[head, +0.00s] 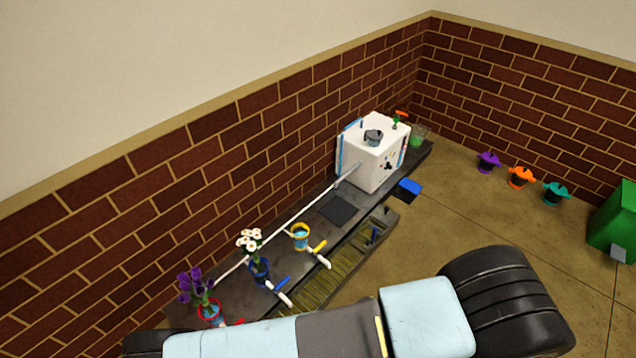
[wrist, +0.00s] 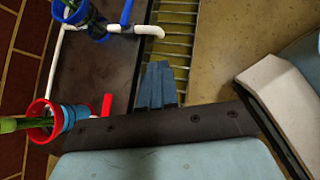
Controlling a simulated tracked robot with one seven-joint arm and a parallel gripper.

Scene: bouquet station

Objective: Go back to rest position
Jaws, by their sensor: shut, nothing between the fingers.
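My gripper (wrist: 158,84) shows in the wrist view as blue-grey fingers closed together, with nothing between them. It is over the front edge of the dark bench (head: 338,208), beside the yellow slatted grate (wrist: 176,32). The red holder (wrist: 46,121), with a green stem in it, is to its left, apart from it. The blue holder (wrist: 82,18) is up and left of it. My arm (head: 300,335) crosses the bottom of the head view, where the fingers cannot be made out.
Purple flowers (head: 195,285), white flowers (head: 250,240) and a yellow-rimmed cup (head: 300,236) stand along the bench by a white pipe (head: 290,220). A white box machine (head: 372,160) stands farther back. Colored pots (head: 520,178) and a green box (head: 615,225) are at right, with open floor between.

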